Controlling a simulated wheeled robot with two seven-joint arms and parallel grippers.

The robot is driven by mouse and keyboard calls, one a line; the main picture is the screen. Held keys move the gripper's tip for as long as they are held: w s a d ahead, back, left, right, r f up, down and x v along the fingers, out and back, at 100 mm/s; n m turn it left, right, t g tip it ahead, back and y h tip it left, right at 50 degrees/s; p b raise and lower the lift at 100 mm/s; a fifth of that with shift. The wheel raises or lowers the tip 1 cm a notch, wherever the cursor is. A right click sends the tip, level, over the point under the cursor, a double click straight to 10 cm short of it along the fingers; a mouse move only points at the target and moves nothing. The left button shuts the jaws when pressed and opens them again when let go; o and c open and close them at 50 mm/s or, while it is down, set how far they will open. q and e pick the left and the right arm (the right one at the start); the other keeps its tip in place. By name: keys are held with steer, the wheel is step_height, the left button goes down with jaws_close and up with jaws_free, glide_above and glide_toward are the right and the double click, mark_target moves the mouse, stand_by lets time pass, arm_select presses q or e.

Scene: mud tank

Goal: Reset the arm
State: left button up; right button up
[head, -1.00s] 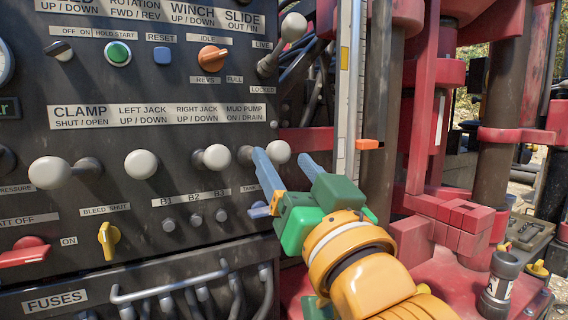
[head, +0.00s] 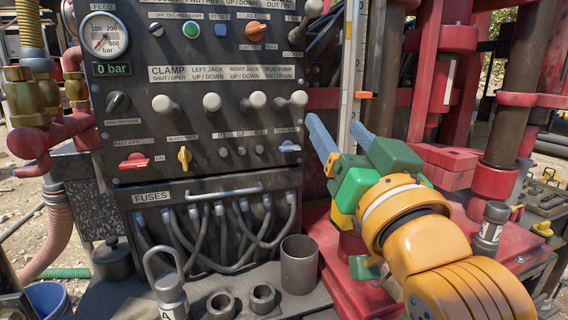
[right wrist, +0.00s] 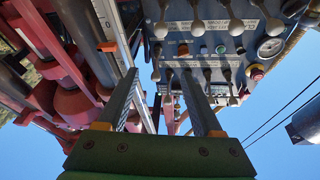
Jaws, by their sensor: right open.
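My right gripper (head: 340,135) is in front of the red rig, just right of the dark control panel (head: 215,110) in the head view. Its two blue fingers are apart with nothing between them. In the right wrist view the open fingers (right wrist: 166,100) point toward the rig and the panel, which shows upside down. The mud pump lever (head: 298,98), with a pale round knob, stands just left of the fingers; whether they touch cannot be told, but a gap shows. My left gripper is out of view.
Lever knobs line the clamp row (head: 212,102). A fuse box with grey cables (head: 225,225) sits below. A ledge holds an open grey cup (head: 299,262), rings (head: 262,297) and a shackle-topped weight (head: 171,295). A pressure gauge (head: 104,35) is at upper left.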

steer(key=w+d+f+g+h, duration=0.1)
steer(key=w+f+g, duration=0.2)
steer(key=f, duration=0.7)
steer(key=w+d+f+g+h, duration=0.1)
steer(key=w+d+f+g, duration=0.1)
steer(key=f, duration=0.7)
steer(key=s+d+f+g, duration=0.1)
steer(key=s+f+g, duration=0.15)
steer(key=f, duration=0.65)
steer(key=s+d+f+g, duration=0.2)
steer(key=f+g, duration=0.1)
steer(key=f, duration=0.7)
arm_select(q)
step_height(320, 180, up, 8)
steer(key=p, duration=0.8)
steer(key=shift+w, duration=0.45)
arm_select(e)
steer(key=s+d+f+n+g, duration=0.1)
steer(key=s+d+f+g, duration=0.1)
steer(key=s+f, duration=0.9)
steer(key=s+d+f+g+h, duration=0.1)
steer(key=s+f+g, duration=0.3)
steer(key=s+f, duration=0.7)
steer(key=s+d+f+n+g, duration=0.1)
steer(key=s+d+f+g, duration=0.1)
steer(key=s+f, duration=1)
steer(key=shift+d+f+n+g+h, duration=0.3)
steer(key=shift+f+g+h, duration=0.1)
steer(key=shift+g, duration=0.35)
